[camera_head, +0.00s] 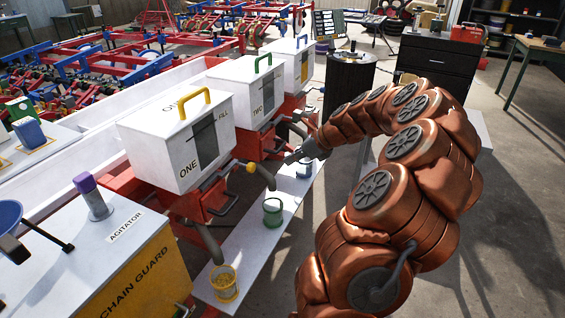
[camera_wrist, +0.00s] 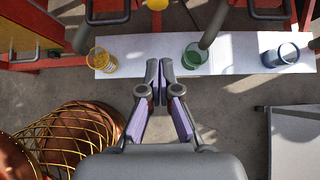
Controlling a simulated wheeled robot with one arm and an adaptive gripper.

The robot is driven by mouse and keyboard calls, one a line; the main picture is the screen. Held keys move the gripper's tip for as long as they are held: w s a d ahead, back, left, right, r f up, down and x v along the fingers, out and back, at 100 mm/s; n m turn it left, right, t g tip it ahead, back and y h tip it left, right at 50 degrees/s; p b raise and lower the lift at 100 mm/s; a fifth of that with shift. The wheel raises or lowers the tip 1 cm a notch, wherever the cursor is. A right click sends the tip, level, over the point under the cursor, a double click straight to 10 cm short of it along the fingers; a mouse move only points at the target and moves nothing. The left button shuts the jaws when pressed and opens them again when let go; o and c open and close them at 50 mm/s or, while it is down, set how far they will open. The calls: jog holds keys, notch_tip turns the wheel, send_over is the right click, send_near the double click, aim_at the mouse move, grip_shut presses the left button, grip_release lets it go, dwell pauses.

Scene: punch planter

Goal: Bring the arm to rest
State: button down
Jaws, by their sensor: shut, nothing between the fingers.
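My copper-coloured arm reaches in from the right in the head view, and my gripper (camera_head: 290,157) is in front of the white box marked TWO. In the wrist view my gripper (camera_wrist: 159,68) has its fingertips together, with nothing between them. The fingertips point toward the near edge of a white board, between a yellow cup and a green cup. From this view I cannot tell how high above the board they are.
The white board (camera_head: 247,262) carries a yellow cup (camera_head: 224,284), a green cup (camera_head: 272,212) and a blue cup (camera_head: 304,168). Hopper boxes ONE (camera_head: 165,152) and TWO (camera_head: 238,92) stand left of it. Bare floor (camera_head: 520,200) lies to the right.

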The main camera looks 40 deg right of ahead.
jog(key=shift+s+d+r, duration=0.1)
jog(key=shift+s+r, duration=0.15)
jog(key=s+a+r+n+g+y, duration=0.1)
jog(key=s+a+n+g, duration=0.2)
jog(key=a+n, duration=0.85)
jog(key=s+a+r+n+g+y, duration=0.1)
jog(key=s+a+n+g, duration=0.3)
jog(key=a, duration=1.4)
jog(key=s+a+f+n+g+h, duration=0.2)
jog(key=s+a+n+h, duration=0.1)
jog(key=s+n, duration=0.65)
jog(key=s+a+f+n+g+h, duration=0.2)
jog(key=s+n, duration=0.5)
jog(key=s, duration=0.5)
jog(key=s+p+v, duration=0.2)
jog(key=p+v, duration=0.7)
jog(key=v, duration=0.1)
jog(key=s+r+p+v, duration=0.1)
jog(key=s+p+v, duration=0.1)
jog(key=p+v, duration=0.7)
jog(key=shift+s+a+r+t, duration=0.35)
jog(key=shift+a+r+t, duration=0.05)
jog(key=shift+a, duration=0.1)
